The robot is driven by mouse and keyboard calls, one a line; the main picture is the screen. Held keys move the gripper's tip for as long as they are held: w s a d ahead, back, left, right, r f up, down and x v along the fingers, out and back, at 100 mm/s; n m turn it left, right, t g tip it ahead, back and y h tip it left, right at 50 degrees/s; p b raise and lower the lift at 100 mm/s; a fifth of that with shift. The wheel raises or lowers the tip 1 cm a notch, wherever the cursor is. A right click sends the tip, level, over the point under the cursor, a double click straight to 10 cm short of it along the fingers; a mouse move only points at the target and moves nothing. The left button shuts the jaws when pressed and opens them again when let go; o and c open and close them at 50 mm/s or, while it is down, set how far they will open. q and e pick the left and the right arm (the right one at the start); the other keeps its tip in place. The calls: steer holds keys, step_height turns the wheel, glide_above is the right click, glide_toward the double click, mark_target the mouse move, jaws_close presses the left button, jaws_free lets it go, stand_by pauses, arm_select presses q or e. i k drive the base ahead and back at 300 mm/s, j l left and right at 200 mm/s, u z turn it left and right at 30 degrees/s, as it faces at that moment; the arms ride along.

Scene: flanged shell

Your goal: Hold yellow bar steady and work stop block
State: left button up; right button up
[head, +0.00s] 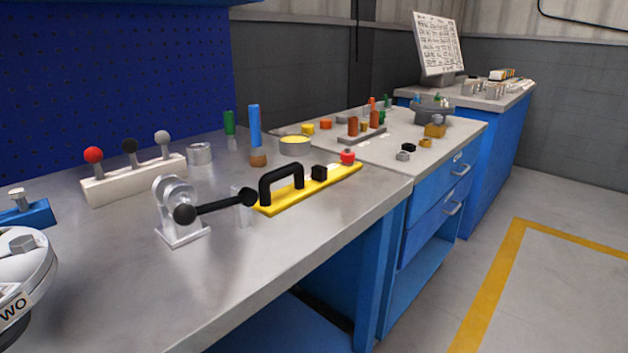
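The yellow bar (290,203) lies flat on the metal bench, running from near the centre toward the back right. A black arched handle (281,178) stands on its near end. A small black block (319,173) sits further along it, and a red knob (347,157) is at its far end. The black block may be the stop block, but no label shows this. Neither of my grippers is in view, and nothing is touching the bar's handle or the black block.
A metal bracket (181,228) with a black ball-ended lever stands left of the bar. A white base (135,181) with red, black and grey knobs, a blue cylinder (254,128) and a yellow-topped round tin (295,146) stand behind. The bench front is clear.

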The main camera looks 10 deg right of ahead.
mark_target(319, 173)
steer(key=l+u, duration=0.1)
steer(key=u, duration=0.25)
steer(key=i+l+u, duration=0.1)
steer(key=u, duration=0.3)
steer(key=l+u, duration=0.25)
steer(key=l, duration=0.85)
steer(key=l+u, duration=0.25)
steer(key=l, duration=0.8)
